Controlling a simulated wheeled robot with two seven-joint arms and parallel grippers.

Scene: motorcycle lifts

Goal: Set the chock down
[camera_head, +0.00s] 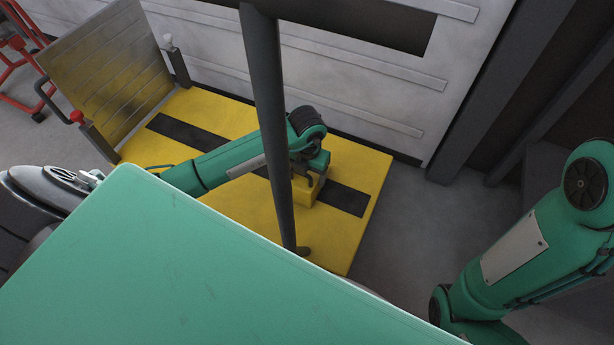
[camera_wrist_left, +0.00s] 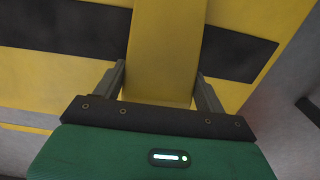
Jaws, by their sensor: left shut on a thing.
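The yellow chock (camera_head: 304,192) is at the end of my left arm, over the right part of the yellow lift platform (camera_head: 225,118). My left gripper (camera_head: 314,178) is shut on it. In the left wrist view the chock (camera_wrist_left: 165,50) stands out between the two fingers of the left gripper (camera_wrist_left: 162,92), one on each side. It lies across the line of the platform's dark strip (camera_wrist_left: 45,37). I cannot tell whether its underside touches the platform. A dark upright pole hides part of the left arm. My right arm shows at the right, but its gripper is out of view.
A tilted metal ramp plate (camera_head: 105,70) stands at the platform's left end, with a red-knobbed lever (camera_head: 76,117) beside it. A grey panelled wall (camera_head: 340,75) runs behind. Bare grey floor (camera_head: 425,215) lies right of the platform. A red frame (camera_head: 20,50) stands at the far left.

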